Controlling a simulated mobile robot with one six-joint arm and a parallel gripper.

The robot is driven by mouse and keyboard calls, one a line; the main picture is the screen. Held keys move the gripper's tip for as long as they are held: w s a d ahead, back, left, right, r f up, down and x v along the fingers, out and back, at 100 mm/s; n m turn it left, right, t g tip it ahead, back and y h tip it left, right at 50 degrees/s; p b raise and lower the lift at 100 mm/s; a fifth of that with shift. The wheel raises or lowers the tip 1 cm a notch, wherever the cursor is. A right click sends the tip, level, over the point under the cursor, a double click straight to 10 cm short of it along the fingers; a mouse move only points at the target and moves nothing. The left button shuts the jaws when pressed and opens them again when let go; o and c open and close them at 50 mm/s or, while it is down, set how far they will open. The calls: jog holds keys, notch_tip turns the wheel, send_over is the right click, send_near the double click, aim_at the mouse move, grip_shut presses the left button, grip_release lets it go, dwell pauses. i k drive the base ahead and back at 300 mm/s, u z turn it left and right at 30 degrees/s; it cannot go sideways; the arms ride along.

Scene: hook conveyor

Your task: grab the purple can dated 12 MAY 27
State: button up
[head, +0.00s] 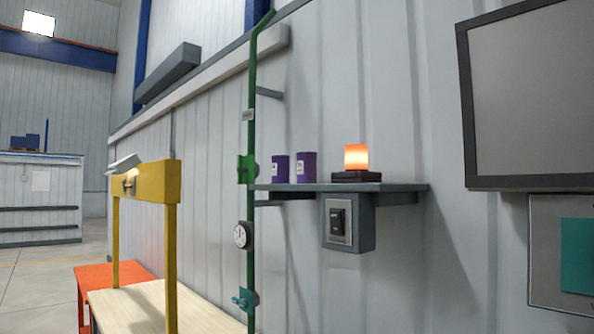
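Two purple cans stand upright on a grey wall shelf (400,187). The left can (280,171) and the right can (307,170) are side by side near the shelf's left end. The print is too small to read, so I cannot tell which one says 12 MAY 27. My gripper is not in view.
A glowing orange lamp (356,158) stands on the shelf, right of the cans. A green pipe (250,210) with valves and a gauge (242,236) runs past the shelf's left end. A yellow frame (150,182) stands over a pale tabletop (135,307). A screen (535,95) hangs right.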

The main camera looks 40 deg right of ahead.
aim_at(306, 161)
jog(key=i, duration=0.85)
jog(key=z, duration=0.05)
